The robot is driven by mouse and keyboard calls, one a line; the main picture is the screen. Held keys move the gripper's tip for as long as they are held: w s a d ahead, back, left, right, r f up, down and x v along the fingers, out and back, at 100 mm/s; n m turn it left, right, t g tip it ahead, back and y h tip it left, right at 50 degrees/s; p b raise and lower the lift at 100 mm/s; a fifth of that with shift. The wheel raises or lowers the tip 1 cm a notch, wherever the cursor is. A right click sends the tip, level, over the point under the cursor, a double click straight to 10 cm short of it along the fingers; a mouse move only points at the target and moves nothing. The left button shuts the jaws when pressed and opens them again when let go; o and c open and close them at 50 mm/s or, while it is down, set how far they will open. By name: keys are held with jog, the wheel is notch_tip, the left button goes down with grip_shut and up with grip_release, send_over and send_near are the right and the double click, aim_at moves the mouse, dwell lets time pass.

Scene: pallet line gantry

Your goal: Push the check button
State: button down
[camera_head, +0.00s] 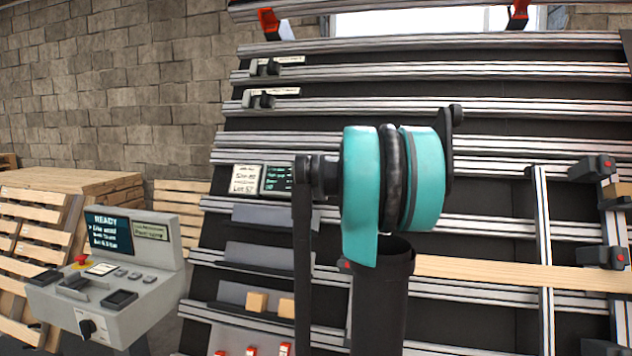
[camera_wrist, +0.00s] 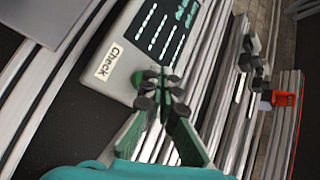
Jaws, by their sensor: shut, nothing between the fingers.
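The check unit (camera_wrist: 130,35) is a pale panel with a dark screen of green text, set on the gantry rails. Its white "Check" label (camera_wrist: 108,62) is readable in the wrist view. A green button (camera_wrist: 137,77) sits beside the label at the panel's edge, partly covered by my fingertips. My gripper (camera_wrist: 162,90) is shut and empty, with its dark tips at the button; I cannot tell whether they touch it. In the head view the screen (camera_head: 276,179) shows left of my arm, while my arm hides my fingers and the button.
A grey console (camera_head: 110,295) with a READY screen stands at the left, near wooden pallets (camera_head: 35,235). A card (camera_head: 246,178) is beside the check screen. Metal rails (camera_head: 480,71) cross the gantry, with a wooden plank (camera_head: 500,273) and clamps (camera_head: 592,168) at the right.

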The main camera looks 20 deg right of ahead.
jog(key=shift+w+d+f, duration=0.2)
jog(key=shift+w, duration=0.1)
jog(key=shift+w+d+f, duration=0.25)
jog(key=shift+w, duration=0.1)
dwell(0.9)
dwell(0.4)
jog(key=shift+s+a+r, duration=0.45)
jog(key=shift+s, duration=0.25)
jog(key=shift+s+a+r, duration=0.4)
jog(key=shift+s, duration=0.2)
jog(key=shift+s+a+r, duration=0.4)
jog(key=shift+s+a, duration=0.05)
jog(key=shift+s, duration=0.2)
jog(key=shift+s+a+r, duration=0.4)
jog(key=shift+s, duration=0.2)
